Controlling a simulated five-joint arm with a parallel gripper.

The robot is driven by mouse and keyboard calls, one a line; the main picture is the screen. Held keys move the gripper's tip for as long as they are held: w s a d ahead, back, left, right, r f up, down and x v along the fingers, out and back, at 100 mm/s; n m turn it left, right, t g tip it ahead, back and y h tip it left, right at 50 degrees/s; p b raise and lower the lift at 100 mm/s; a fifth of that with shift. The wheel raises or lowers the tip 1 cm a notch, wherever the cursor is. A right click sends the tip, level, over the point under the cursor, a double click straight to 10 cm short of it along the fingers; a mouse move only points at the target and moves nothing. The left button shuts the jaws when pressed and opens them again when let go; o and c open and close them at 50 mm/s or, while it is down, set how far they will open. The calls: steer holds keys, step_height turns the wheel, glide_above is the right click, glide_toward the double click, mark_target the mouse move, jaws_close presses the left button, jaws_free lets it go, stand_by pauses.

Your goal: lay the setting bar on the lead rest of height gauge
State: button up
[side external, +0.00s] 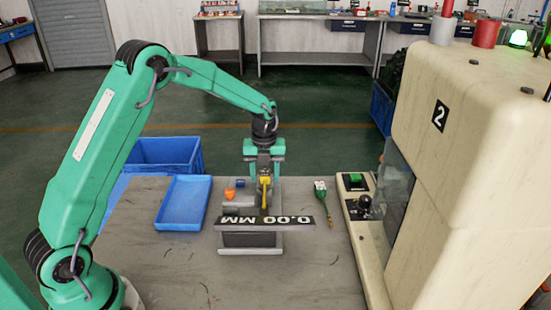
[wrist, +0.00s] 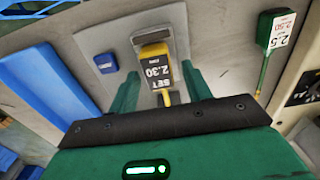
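The yellow setting bar (wrist: 155,65) carries a label reading "SET 2.30" in the wrist view, with a thin yellow stem toward me. In the side view the yellow bar (side external: 265,180) is over the height gauge (side external: 250,240), behind its black "0.00 MM" display. My gripper (wrist: 160,70) has its two green fingers apart, one on each side of the bar, with gaps visible. In the side view my gripper (side external: 264,160) points down just above and behind the bar. The lead rest is not clearly visible, and I cannot tell what supports the bar.
A blue tray (side external: 183,203) lies left, with a blue crate (side external: 165,152) behind. A green tagged piece (side external: 321,190) lies right, near the cream machine (side external: 450,130). The front table (side external: 180,270) is clear.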

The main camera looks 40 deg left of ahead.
steer(key=shift+r, duration=0.15)
step_height(320, 180, up, 12)
stand_by(0.7)
stand_by(0.5)
steer(key=s+d+r+n+t, duration=0.3)
steer(key=s+r+n, duration=0.7)
steer(key=s+n, duration=0.35)
steer(key=s+d+f+n+t, duration=0.2)
steer(key=s+f+n, duration=0.1)
steer(key=s+n, duration=1)
steer(key=s, duration=0.3)
steer(key=shift+d+t, duration=0.15)
steer(key=shift+t, duration=0.15)
